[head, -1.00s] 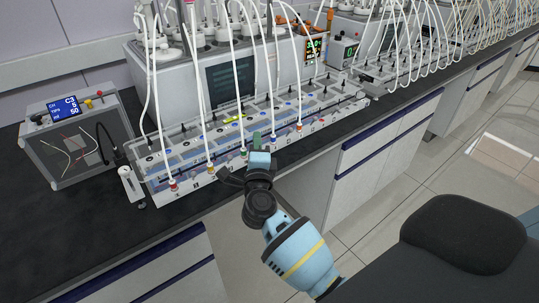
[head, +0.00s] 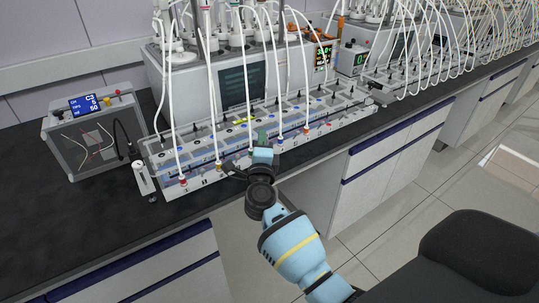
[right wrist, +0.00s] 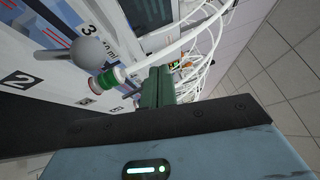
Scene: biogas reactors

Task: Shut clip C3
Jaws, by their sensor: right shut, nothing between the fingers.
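My right gripper (head: 262,139) is at the front edge of the bench, by the row of ports on the long white rack (head: 205,181). In the right wrist view its green fingers (right wrist: 158,88) are shut with nothing between them. A white tube with a green and red connector (right wrist: 105,80) enters the port by the number 3, just left of the fingers. A grey ball-ended lever (right wrist: 88,50) stands beside that port, apart from the fingers. I cannot tell whether clip C3 is open or shut. My left gripper is not in view.
A box with a display reading C3 (head: 88,103) stands at the left. Tubes with red (head: 184,183) and yellow (head: 218,165) ends rise from the rack. A grey reactor unit (head: 235,85) stands behind. The black bench top at the front left is clear.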

